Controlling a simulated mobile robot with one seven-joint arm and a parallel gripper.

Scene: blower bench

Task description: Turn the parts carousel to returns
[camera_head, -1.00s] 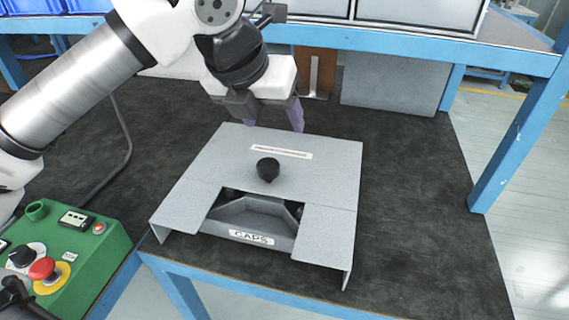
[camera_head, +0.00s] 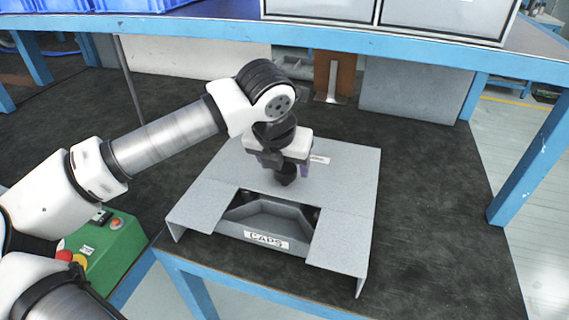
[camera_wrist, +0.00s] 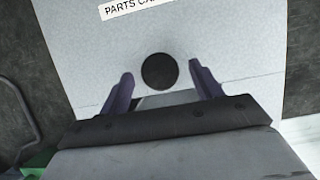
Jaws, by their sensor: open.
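The parts carousel is under a grey speckled cover (camera_head: 345,205) on the dark bench mat. Its front opening shows a dark grey bin with a label reading CAPS (camera_head: 267,241). A round black knob (camera_head: 286,178) stands on top of the cover; in the wrist view the knob (camera_wrist: 160,71) lies between my fingers, a little ahead of them, with gaps on both sides. My gripper (camera_head: 285,168) points down over the knob, open and holding nothing. A white strip on the cover (camera_wrist: 130,6) reads PARTS CA, the rest cut off.
A green control box (camera_head: 112,245) with a red button stands at the left front, partly behind my arm. A blue shelf beam (camera_head: 330,40) with grey bins (camera_head: 440,18) crosses above the back. A brown block (camera_head: 333,75) stands behind the cover. The mat right of the cover is clear.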

